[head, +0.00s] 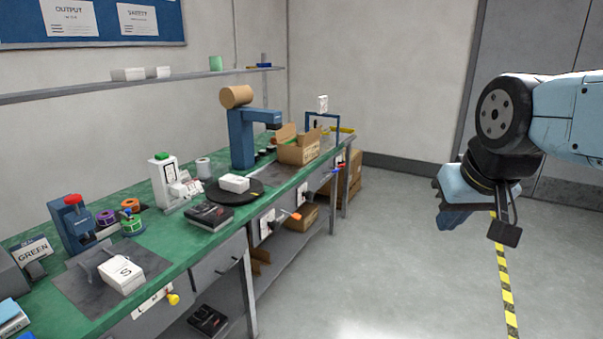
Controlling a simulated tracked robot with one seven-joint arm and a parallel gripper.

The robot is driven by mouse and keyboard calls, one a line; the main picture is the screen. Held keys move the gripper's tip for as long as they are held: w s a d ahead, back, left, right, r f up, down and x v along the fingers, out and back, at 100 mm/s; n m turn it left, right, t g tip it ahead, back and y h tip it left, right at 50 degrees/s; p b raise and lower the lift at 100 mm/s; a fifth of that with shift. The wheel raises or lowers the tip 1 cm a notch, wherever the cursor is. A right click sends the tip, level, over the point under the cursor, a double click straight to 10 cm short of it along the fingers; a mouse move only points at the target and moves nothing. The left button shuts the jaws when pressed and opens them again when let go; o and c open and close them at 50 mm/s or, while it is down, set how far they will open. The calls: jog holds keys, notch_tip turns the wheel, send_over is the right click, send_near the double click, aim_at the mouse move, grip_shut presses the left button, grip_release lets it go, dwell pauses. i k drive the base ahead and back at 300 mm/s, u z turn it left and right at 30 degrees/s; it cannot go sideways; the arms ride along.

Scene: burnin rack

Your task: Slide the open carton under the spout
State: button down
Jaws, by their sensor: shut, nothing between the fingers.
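The open carton (299,153) is a brown cardboard box with raised flaps. It stands on the green bench, toward its far end. A blue machine (241,138) with a brown paper roll on top stands to its left. The machine's dark spout (272,125) juts right, above the carton's left side in the picture; I cannot tell how much of the carton is under it. My gripper (455,218) is shut and empty, at the right over open floor, well apart from the carton.
A blue frame (322,118) stands behind the carton. The floor (385,255) is clear.

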aim_at(290, 152)
jog(key=z, duration=0.15)
jog(key=i, duration=3.7)
jog(key=z, duration=0.05)
